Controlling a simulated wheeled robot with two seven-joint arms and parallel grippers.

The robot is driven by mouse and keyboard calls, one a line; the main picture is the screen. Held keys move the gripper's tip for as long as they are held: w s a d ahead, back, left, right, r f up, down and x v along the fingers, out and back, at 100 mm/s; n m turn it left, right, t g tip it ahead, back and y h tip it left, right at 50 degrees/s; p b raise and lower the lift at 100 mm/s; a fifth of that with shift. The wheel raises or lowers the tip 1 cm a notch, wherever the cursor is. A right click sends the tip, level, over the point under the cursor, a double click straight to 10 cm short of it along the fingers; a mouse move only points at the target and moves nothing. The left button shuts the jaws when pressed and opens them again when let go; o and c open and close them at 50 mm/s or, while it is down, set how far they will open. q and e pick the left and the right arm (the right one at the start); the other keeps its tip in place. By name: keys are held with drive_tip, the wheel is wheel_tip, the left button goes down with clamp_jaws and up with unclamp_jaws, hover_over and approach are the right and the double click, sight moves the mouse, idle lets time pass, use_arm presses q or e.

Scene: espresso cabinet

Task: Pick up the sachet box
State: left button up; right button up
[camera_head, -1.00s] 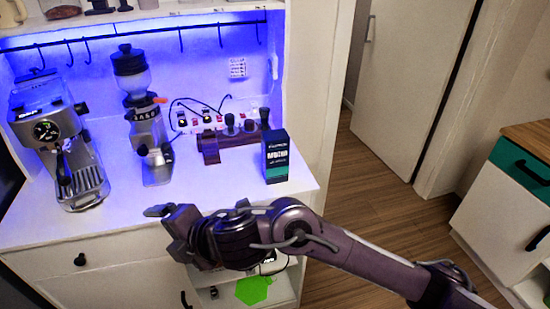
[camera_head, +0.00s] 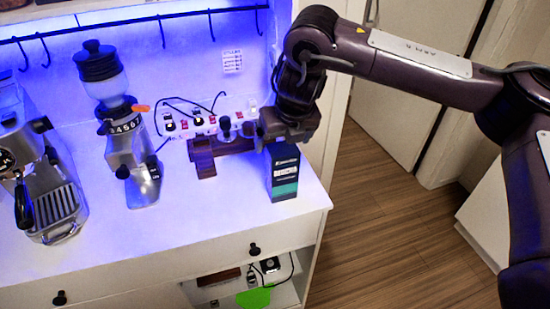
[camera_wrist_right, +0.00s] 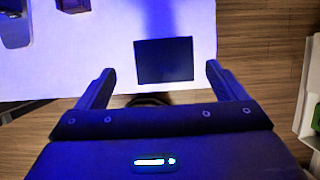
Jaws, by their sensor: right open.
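The sachet box (camera_head: 284,172) is a dark upright carton with a teal lower band, standing on the white counter near its right end. My right gripper (camera_head: 272,138) is directly above the box in the head view and hides part of its top edge. In the right wrist view the dark top of the box (camera_wrist_right: 164,60) lies between and beyond the two spread fingers (camera_wrist_right: 157,80), with gaps on both sides. The right gripper is open and empty. My left gripper is not in view.
A wooden tamping stand (camera_head: 203,157) and a power strip (camera_head: 190,124) are left of the box. The grinder (camera_head: 130,160) and espresso machine (camera_head: 45,185) stand further left. The counter in front of the box is clear; its right edge (camera_head: 328,200) is close.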

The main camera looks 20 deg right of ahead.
sight(284, 150)
drive_tip(key=shift+s+d, duration=0.1)
drive_tip(key=shift+d, duration=0.05)
wheel_tip(284, 150, down, 2)
drive_tip(key=shift+f, duration=0.15)
drive_tip(key=p+x, duration=0.1)
drive_tip(key=x, duration=0.3)
drive_tip(key=shift+w+d+f, duration=0.1)
drive_tip(key=shift+w+d, duration=0.1)
drive_tip(key=shift+w, duration=0.05)
drive_tip(key=c, duration=1.4)
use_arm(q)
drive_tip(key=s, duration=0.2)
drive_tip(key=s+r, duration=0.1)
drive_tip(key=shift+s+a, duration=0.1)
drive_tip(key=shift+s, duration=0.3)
